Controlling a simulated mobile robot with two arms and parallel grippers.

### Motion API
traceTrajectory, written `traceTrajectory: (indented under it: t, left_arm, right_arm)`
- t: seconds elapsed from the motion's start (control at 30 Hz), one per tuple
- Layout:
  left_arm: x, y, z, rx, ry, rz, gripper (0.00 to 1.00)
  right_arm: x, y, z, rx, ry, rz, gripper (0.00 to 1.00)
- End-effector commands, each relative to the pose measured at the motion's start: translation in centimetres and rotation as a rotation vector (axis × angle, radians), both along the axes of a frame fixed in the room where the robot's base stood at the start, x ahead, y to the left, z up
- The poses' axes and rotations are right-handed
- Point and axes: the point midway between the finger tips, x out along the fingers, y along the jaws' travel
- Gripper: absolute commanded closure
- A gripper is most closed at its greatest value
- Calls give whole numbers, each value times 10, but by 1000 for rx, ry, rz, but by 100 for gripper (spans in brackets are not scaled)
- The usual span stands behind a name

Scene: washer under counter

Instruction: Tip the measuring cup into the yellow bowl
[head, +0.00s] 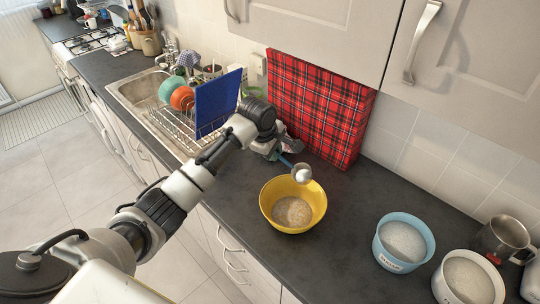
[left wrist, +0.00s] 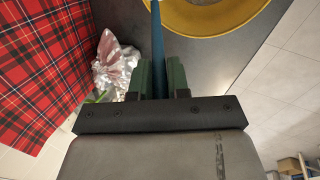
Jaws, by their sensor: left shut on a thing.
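The yellow bowl (head: 268,212) stands on the dark counter with a pale, grainy substance inside. My left gripper (head: 281,158) is shut on the blue handle of the small metal measuring cup (head: 301,174). The cup is above the bowl's far rim and white contents show in it. In the left wrist view the gripper's green fingers (left wrist: 161,78) pinch the blue handle (left wrist: 157,45), which points toward the yellow bowl (left wrist: 205,20). The cup's head is out of that view. My right gripper is not in view.
A light blue bowl (head: 377,242) and a white bowl (head: 437,284), both with white contents, stand to the right near a metal jug (head: 498,240). A red tartan board (head: 315,110) leans on the wall behind. A dish rack (head: 170,122) is left.

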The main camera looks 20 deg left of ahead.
Motion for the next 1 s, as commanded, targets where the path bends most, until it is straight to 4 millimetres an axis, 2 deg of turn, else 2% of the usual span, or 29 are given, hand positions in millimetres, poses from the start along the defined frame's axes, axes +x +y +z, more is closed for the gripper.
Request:
traceTrajectory:
  t: [0.2, 0.43, 0.6, 0.63, 0.7, 0.83, 1.0]
  left_arm:
    - [14, -6, -11, 56, 210, 0, 100]
    - [23, -9, -20, 102, 366, -2, 100]
    - [28, -10, -28, 128, 455, -1, 100]
    - [28, -10, -24, 131, 466, -2, 100]
    - [27, -9, -9, 129, 461, -2, 100]
    - [27, -9, 2, 128, 460, -2, 100]
    - [27, -9, 10, 129, 458, -1, 100]
  right_arm:
    - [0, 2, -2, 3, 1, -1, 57]
    - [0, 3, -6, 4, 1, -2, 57]
    - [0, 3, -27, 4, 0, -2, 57]
    - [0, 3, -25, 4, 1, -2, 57]
    - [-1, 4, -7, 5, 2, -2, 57]
    - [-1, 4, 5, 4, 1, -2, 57]
    - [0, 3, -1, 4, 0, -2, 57]
